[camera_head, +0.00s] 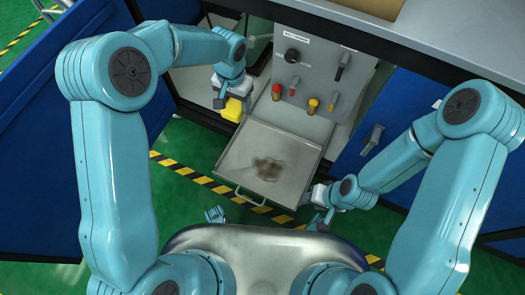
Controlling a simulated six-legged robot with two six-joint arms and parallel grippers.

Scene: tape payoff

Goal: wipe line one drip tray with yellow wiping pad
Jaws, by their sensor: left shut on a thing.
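The drip tray (240,160) is a shallow grey metal tray, pulled out below a grey control panel. A brown stain (268,169) lies near its middle. My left gripper (232,100) is shut on the yellow wiping pad (232,110) and holds it at the tray's far left corner. I cannot tell whether the pad touches the tray. My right gripper (307,196) is beside the tray's front right corner. Its fingers are small in view and I cannot tell whether they are open.
The control panel (318,68) behind the tray carries a black knob and red and yellow valve handles. A blue door (40,170) stands open at the left. A blue cabinet front (372,140) is at the right. Striped yellow-black tape (175,166) crosses the green floor.

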